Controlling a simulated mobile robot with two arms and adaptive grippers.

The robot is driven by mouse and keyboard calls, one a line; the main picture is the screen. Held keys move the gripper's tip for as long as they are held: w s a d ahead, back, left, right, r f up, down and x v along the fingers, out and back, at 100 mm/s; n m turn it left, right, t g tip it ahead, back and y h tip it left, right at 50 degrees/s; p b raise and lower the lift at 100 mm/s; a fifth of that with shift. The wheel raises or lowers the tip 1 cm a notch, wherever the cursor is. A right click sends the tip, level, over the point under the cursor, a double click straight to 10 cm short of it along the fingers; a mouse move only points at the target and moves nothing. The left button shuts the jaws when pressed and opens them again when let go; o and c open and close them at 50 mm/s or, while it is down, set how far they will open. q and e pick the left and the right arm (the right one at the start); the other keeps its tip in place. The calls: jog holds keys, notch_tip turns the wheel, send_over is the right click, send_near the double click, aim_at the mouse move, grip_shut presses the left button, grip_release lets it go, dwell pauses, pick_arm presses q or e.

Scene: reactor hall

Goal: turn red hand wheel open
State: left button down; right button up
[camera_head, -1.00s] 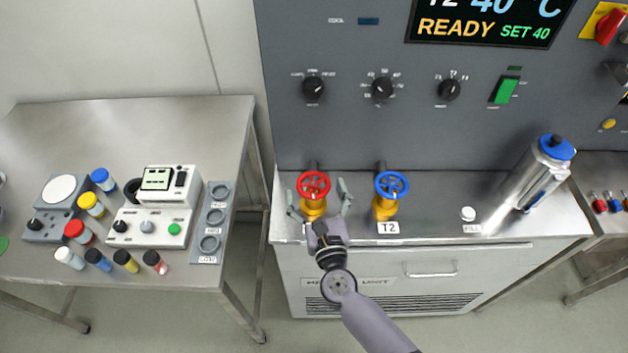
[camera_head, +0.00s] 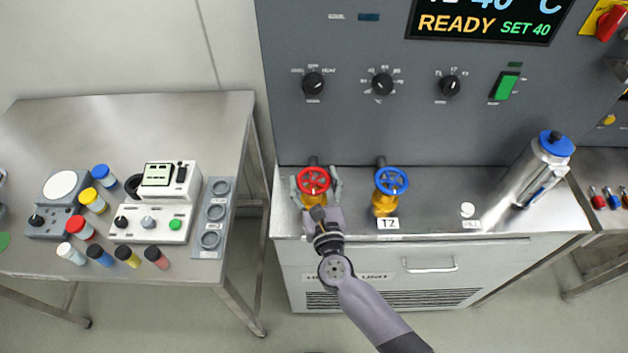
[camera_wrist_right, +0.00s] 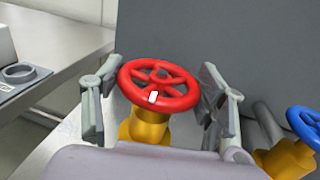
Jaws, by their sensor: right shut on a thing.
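The red hand wheel (camera_head: 314,181) sits on a yellow valve body at the left of the steel ledge. It also shows in the right wrist view (camera_wrist_right: 158,86), with a white mark on its near side. My right gripper (camera_head: 316,186) is at the wheel, one finger on each side of its rim, shut on it. In the right wrist view the fingers (camera_wrist_right: 155,100) stand left and right of the wheel; a small gap seems to show at the left. The gripper's palm hides the lower valve body. My left gripper is not in view.
A blue hand wheel (camera_head: 391,181) on a yellow valve, labelled T2, stands close to the right. A steel cylinder with a blue cap (camera_head: 543,172) is further right. The grey control panel (camera_head: 400,130) rises behind. A side table (camera_head: 60,120) at left holds vials and instruments.

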jog(key=c, duration=0.4)
jog(key=shift+o, duration=0.2)
jog(key=shift+y, duration=0.3)
jog(key=shift+d+f+n+y+b, duration=0.1)
jog(key=shift+n+y+b, duration=0.35)
jog(key=shift+n+y, duration=0.15)
jog(key=shift+n+g+y+b, duration=0.95)
jog(key=shift+n+y, duration=0.25)
jog(key=shift+y, duration=0.6)
jog(key=shift+n+g+y+b, duration=0.45)
jog(key=shift+n+y+b, duration=0.25)
jog(key=shift+y, duration=0.1)
jog(key=n+g+y+b, duration=0.1)
jog(key=b, duration=0.1)
jog(key=n+g+y+b, duration=0.1)
jog(key=g+y+b, duration=0.1)
jog(key=shift+w+d+f+n, duration=0.1)
jog(key=shift+f+n, duration=0.1)
jog(key=shift+n, duration=0.1)
jog(key=shift+r+n+g+y+b, duration=0.2)
jog(key=shift+n+g+y+b, duration=0.7)
jog(key=shift+g+b, duration=0.25)
